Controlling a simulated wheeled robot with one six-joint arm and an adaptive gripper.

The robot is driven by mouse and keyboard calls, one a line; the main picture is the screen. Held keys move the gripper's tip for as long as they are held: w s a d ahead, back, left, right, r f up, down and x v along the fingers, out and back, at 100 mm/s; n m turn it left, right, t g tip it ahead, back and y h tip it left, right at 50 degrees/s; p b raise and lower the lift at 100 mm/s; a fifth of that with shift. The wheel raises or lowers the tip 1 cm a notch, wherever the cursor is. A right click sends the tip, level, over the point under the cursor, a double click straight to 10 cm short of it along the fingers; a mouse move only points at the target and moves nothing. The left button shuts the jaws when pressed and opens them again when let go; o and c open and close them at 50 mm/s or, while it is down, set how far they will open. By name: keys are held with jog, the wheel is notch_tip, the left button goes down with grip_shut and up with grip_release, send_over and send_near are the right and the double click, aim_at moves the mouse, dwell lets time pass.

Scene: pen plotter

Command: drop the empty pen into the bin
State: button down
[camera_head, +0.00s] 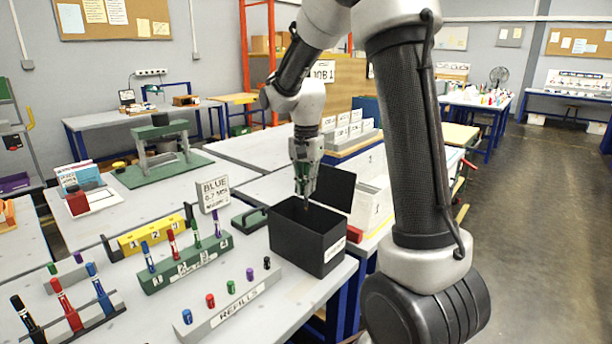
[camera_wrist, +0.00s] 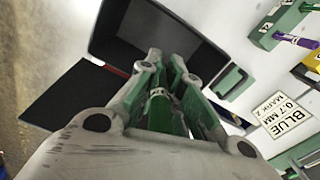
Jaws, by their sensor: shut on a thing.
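The black bin (camera_head: 322,256) stands open-topped at the table's right edge, with a pale label on its front. Its dark inside (camera_wrist: 150,32) fills the top of the wrist view. My gripper (camera_head: 306,194) points down over the bin's opening, its fingertips near rim height. In the wrist view my gripper's fingers (camera_wrist: 166,62) close together in front of the bin. It is shut on the pen, which is mostly hidden between the fingers; only a small dark tip shows below them in the head view.
A dark flat panel (camera_head: 334,187) stands behind the bin. Left of it are a "BLUE 0.7 MM" sign (camera_head: 214,194), a green pen rack (camera_head: 186,264) with several pens, and a grey refills block (camera_head: 232,308). A white box (camera_head: 371,207) is to the right.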

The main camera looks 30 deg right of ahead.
notch_tip(320, 180, down, 11)
jog(key=shift+r, duration=0.2)
dwell(0.4)
jog(key=c, duration=1.5)
grip_release()
notch_tip(320, 180, up, 12)
jog(key=shift+r, duration=0.1)
